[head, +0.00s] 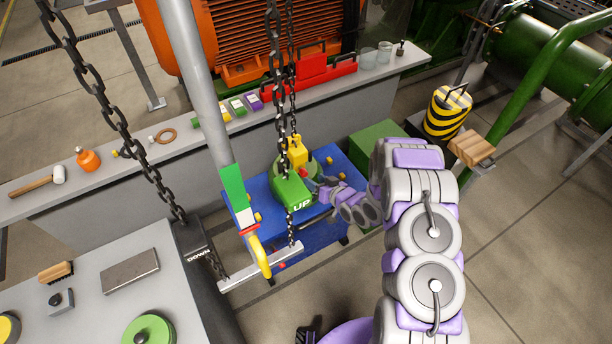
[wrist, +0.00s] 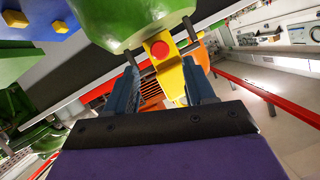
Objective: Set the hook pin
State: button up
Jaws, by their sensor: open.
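A yellow hook piece (head: 298,152) stands above the green block marked UP (head: 290,190), at the end of the hanging chains. A small red pin head (head: 303,173) shows on its right side, close to my gripper. In the wrist view the red round pin head (wrist: 160,50) sits on the yellow piece (wrist: 170,72), below a rounded green body (wrist: 125,20). My gripper (wrist: 162,82) is open, with its two blue fingers on either side of the yellow piece in the picture. I cannot tell whether they touch it. In the head view the gripper (head: 314,186) is small and partly hidden.
A blue base (head: 330,165) with yellow bolts stands under the block. A grey bench (head: 190,150) with tools and a red toolbox (head: 310,80) lies behind. A chain (head: 110,110) and a grey pole (head: 195,80) hang at left.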

aim_at(306, 174)
jog(key=x, duration=0.5)
jog(key=shift+w+b, duration=0.15)
jog(key=shift+b, duration=0.15)
jog(key=shift+w+a+f, duration=0.25)
jog(key=shift+w+a, duration=0.05)
jog(key=shift+a, duration=0.3)
jog(key=shift+d, duration=0.1)
jog(key=shift+d, duration=0.2)
jog(key=shift+c, duration=1.2)
jog(key=shift+a, duration=0.1)
grip_shut()
